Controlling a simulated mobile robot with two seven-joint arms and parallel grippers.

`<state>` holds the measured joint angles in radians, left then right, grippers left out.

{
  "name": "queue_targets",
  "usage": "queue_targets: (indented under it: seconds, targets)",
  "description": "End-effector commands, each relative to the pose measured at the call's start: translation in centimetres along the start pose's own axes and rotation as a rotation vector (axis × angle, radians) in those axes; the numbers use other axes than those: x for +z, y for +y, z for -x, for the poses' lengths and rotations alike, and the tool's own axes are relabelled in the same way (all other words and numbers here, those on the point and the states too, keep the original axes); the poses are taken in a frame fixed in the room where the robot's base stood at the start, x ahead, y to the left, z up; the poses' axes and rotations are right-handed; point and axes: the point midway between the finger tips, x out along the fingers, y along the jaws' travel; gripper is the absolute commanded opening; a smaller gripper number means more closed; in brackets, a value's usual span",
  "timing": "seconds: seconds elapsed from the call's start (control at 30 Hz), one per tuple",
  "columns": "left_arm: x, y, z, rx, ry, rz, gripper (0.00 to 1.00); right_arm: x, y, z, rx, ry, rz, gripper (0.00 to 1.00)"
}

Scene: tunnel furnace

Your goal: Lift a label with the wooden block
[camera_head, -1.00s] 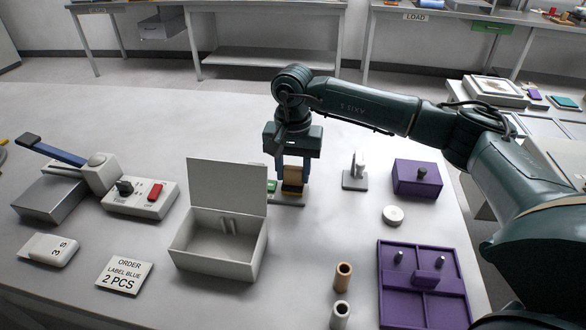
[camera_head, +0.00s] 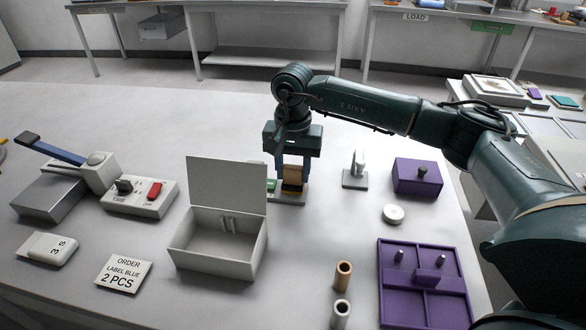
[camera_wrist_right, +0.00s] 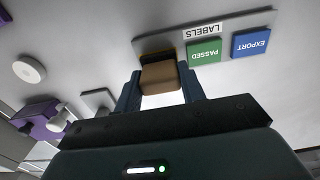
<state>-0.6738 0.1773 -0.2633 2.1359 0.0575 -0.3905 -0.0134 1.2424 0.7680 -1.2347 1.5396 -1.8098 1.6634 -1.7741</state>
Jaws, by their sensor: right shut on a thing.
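My right gripper (camera_head: 292,187) is shut on a tan wooden block (camera_wrist_right: 160,78), with one blue finger on either side. The block is low over the grey label plate (camera_head: 288,201), at its end away from the green label. In the right wrist view a dark, yellow-edged patch shows at the block's far edge; whether the block touches it I cannot tell. The plate, marked LABELS, also carries a green PASSED label (camera_wrist_right: 204,54) and a blue EXPORT label (camera_wrist_right: 251,43). The open lid hides part of the plate in the head view. My left gripper is not in view.
An open grey box (camera_head: 217,258) with a raised lid stands just left of the plate. An order card (camera_head: 123,274) reads label blue, 2 pcs. A sealer with a red switch (camera_head: 155,191) is at left. A purple tray (camera_head: 410,312), purple block (camera_head: 414,178) and white disc (camera_head: 393,214) are at right.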

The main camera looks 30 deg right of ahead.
Motion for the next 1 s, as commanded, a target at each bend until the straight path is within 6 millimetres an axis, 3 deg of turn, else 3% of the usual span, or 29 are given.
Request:
queue_targets:
  seconds: [0.57,1.0]
  targets:
    - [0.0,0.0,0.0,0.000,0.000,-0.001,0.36,0.1,0.0,-0.2,0.003,-0.004,0.001,0.21]
    - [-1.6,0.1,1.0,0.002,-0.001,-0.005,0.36,0.0,0.0,3.2,0.000,0.000,0.000,0.21]
